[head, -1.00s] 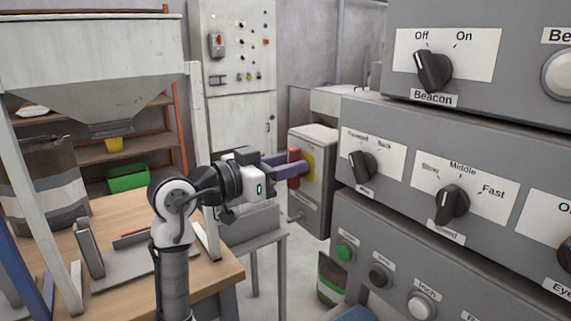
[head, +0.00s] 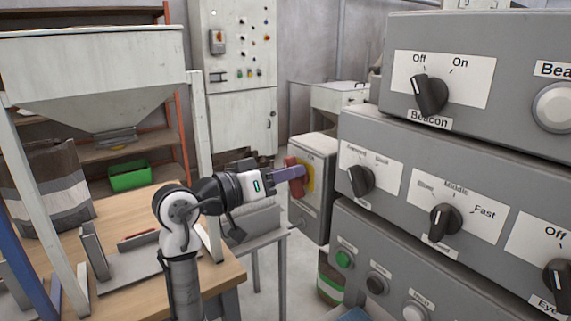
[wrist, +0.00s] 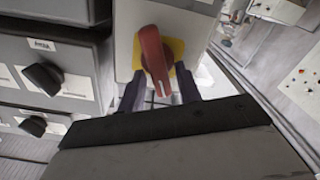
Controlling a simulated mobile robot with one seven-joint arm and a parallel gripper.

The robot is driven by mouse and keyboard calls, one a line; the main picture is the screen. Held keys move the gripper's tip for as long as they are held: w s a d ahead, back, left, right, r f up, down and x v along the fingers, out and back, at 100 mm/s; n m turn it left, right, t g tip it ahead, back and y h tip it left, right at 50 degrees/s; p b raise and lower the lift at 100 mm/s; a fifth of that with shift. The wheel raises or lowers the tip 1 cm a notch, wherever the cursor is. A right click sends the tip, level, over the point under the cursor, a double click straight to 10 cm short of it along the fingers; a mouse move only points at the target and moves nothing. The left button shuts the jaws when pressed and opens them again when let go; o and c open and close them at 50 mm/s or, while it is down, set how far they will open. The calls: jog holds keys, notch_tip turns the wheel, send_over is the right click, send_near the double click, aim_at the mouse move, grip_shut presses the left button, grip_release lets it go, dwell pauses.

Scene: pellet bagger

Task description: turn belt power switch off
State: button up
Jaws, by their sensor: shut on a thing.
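The belt power switch looks to be the red rotary handle (head: 295,178) on a yellow plate (head: 310,178), on the side of a grey box (head: 318,205). In the wrist view the red handle (wrist: 152,50) lies across the yellow plate (wrist: 177,50), leaning slightly, its lower end between my fingers. My gripper (head: 298,173) reaches it from the left, and in the wrist view my gripper (wrist: 159,88) is shut on the handle. Part of the handle is hidden by the fingers in the head view. No on or off marking is readable on the plate.
Grey control panels with black knobs, such as the Beacon knob (head: 429,95), stand close at right. A wooden table (head: 130,280) and a hopper (head: 95,75) are at left. A tall pale cabinet (head: 240,110) stands behind. Floor shows below the grey box.

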jog(key=shift+w+a+f+n+p, duration=0.1)
jog(key=shift+f+n+p, duration=0.1)
jog(key=shift+n+p, duration=2)
jog(key=shift+w+a+f+n+p, duration=0.1)
jog(key=shift+f+n+p, duration=0.05)
jog(key=shift+n+p, duration=2)
jog(key=shift+w+f+n+p, duration=0.1)
jog(key=shift+f+n+p, duration=0.1)
jog(key=shift+n+p, duration=1.95)
jog(key=shift+f, duration=0.1)
jog(key=o, duration=0.6)
jog(key=shift+o, duration=0.2)
jog(key=b+v, duration=0.4)
jog(key=v, duration=1)
